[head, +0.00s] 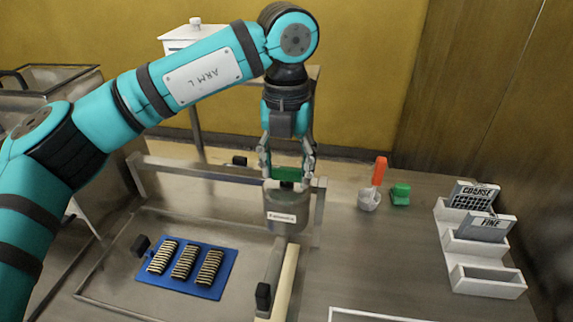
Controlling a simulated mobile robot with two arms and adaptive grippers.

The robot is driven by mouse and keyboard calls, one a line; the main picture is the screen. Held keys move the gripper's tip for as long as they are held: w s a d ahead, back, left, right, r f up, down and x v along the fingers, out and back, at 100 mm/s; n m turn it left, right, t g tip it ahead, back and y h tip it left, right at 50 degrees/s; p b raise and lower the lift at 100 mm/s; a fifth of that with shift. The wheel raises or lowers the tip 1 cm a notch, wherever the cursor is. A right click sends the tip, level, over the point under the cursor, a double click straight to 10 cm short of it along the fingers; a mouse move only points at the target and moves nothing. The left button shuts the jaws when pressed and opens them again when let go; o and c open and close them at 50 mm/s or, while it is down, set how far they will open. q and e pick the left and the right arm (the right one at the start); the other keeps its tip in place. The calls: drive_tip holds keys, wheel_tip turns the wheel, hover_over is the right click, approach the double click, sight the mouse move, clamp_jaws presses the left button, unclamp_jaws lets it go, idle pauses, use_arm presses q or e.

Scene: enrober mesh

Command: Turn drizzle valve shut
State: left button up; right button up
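The drizzle valve has a green handle (287,174) on top of a grey metal pot (286,205) with a small white label. The pot sits on the back right of the enrober frame (318,210). My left gripper (287,178) points down over the pot from above. Its two fingers are apart, one on each side of the green handle, with the tips at about handle height. The handle looks to be between them, but I cannot make out firm contact. The lower part of the valve is hidden. My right gripper is not in view.
A blue tray (226,281) with several striped bars lies on the enrober bed at left. A whisk-like tool with an orange handle (380,171) and a green block (400,194) stand right of the pot. A white rack (485,278) holds panels marked COARSE and FINE.

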sight(286, 168)
use_arm(q)
drive_tip(key=o, duration=0.5)
drive_tip(key=shift+c, duration=0.2)
wheel_tip(286, 168, up, 12)
drive_tip(key=shift+r, duration=0.1)
